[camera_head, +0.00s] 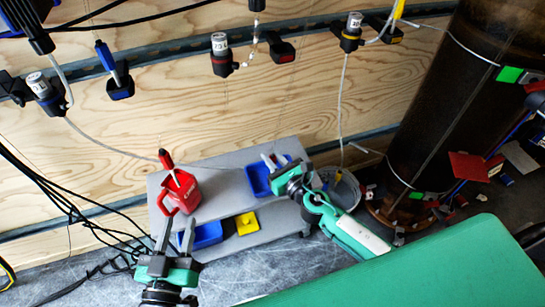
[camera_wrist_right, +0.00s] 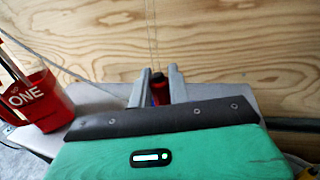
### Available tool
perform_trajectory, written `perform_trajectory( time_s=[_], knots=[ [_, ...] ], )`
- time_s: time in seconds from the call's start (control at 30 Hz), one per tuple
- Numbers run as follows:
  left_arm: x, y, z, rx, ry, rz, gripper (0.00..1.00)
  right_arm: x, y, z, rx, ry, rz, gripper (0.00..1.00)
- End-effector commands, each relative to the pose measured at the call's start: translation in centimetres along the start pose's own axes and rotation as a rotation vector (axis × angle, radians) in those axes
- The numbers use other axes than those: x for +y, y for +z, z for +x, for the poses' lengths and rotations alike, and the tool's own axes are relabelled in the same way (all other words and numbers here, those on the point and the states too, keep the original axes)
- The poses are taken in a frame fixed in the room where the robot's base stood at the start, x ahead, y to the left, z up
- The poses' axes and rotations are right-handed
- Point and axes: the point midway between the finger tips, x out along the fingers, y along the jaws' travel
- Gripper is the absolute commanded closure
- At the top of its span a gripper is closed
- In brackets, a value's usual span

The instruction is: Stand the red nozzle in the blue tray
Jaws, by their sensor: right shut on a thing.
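The blue tray (camera_head: 256,181) sits at the right part of the grey shelf's upper level. My right gripper (camera_head: 272,162) is at this tray. In the right wrist view its fingers (camera_wrist_right: 158,88) are shut on the red nozzle (camera_wrist_right: 160,93), which has a dark top and looks roughly upright. The nozzle's lower end is hidden behind my gripper body, so I cannot tell whether it touches the tray floor. My left gripper (camera_head: 176,232) is open and empty, in front of the shelf's left side.
A red container (camera_head: 181,190) marked ONE holds a tool on the shelf's left; it also shows in the right wrist view (camera_wrist_right: 42,103). A second blue bin (camera_head: 206,236) and a yellow bin (camera_head: 246,223) are lower. A metal bucket (camera_head: 345,190) stands right. Cables hang at left.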

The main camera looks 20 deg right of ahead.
Motion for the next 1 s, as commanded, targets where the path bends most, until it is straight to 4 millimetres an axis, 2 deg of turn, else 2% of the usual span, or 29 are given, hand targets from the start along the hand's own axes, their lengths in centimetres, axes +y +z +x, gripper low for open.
perform_trajectory(
  time_s=[0.07,0.1,0.2,0.5,0.63,0.77,1.0],
  knots=[
    [0.0,0.2,0.0,0.000,0.000,0.000,0.64,0.0,-0.2,0.0,0.000,0.000,0.000,1.00],
    [0.0,0.1,0.0,0.000,0.000,0.000,0.64,0.0,-0.1,0.0,0.000,0.000,0.000,0.76],
    [0.0,0.1,0.0,0.000,0.000,0.000,0.64,0.0,-0.1,0.0,0.000,0.000,0.000,0.56],
    [0.0,0.1,0.0,0.000,0.000,0.000,0.64,0.0,-0.1,-0.1,0.001,0.000,0.000,0.56],
    [0.0,0.2,0.0,0.000,0.000,0.000,0.64,0.0,-0.3,-0.8,0.002,0.000,0.000,0.56],
    [-0.1,0.3,0.0,0.000,0.000,0.000,0.64,0.0,-0.3,-2.5,0.003,0.000,0.001,0.56],
    [-0.2,1.0,-0.1,0.000,0.000,0.000,0.64,0.0,-0.4,-6.6,0.003,0.001,0.001,0.56]
  ],
)
